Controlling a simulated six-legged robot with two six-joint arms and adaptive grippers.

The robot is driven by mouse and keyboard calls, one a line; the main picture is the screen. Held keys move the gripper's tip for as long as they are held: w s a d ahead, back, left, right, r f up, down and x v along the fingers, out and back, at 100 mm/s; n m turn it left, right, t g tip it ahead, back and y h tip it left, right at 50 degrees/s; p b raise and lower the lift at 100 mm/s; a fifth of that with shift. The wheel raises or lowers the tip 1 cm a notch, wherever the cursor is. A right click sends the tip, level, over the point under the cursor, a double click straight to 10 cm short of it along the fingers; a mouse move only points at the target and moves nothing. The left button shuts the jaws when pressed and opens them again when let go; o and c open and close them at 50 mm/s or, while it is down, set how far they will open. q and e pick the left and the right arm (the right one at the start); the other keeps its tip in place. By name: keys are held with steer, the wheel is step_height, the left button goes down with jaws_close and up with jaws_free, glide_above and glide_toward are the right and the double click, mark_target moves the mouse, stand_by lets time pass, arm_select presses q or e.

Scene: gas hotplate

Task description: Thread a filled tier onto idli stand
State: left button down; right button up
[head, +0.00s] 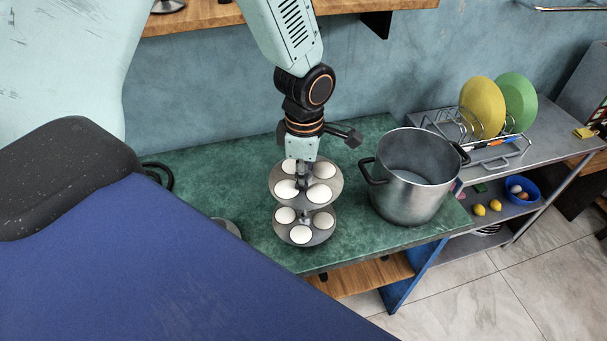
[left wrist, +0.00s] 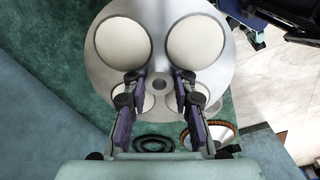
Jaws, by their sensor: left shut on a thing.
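My left gripper (head: 303,180) comes down from above and is shut at the middle of the upper round metal tier (head: 337,180), which holds several white idlis. A lower tier (head: 319,236), also filled with white idlis, shows below it with a gap between, over the green counter. In the left wrist view the fingers (left wrist: 156,92) flank the central hole of the upper tier (left wrist: 158,50), with two large white idlis in front of them. The stand's rod is hidden, so I cannot tell whether it passes through the upper tier. My right gripper is not in view.
A large steel pot (head: 412,197) with black handles stands close right of the tiers on the green counter (head: 250,150). Farther right are a dish rack (head: 490,150) with yellow and green plates, and a blue bowl (head: 523,190) and lemons on a lower shelf.

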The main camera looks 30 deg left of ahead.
arm_select(q)
steer(key=shift+a, duration=0.3)
steer(key=shift+d, duration=0.1)
steer(key=shift+s+d, duration=0.1)
steer(key=shift+d, duration=0.1)
steer(key=shift+f, duration=0.1)
steer(key=shift+a+f+b, duration=0.25)
steer(key=shift+f+b, duration=0.05)
steer(key=shift+f, duration=0.1)
steer(key=shift+d+f, duration=0.1)
steer(key=shift+f, duration=0.05)
steer(key=shift+d+f, duration=0.1)
steer(key=shift+f+b, duration=0.2)
steer(key=shift+b, duration=0.2)
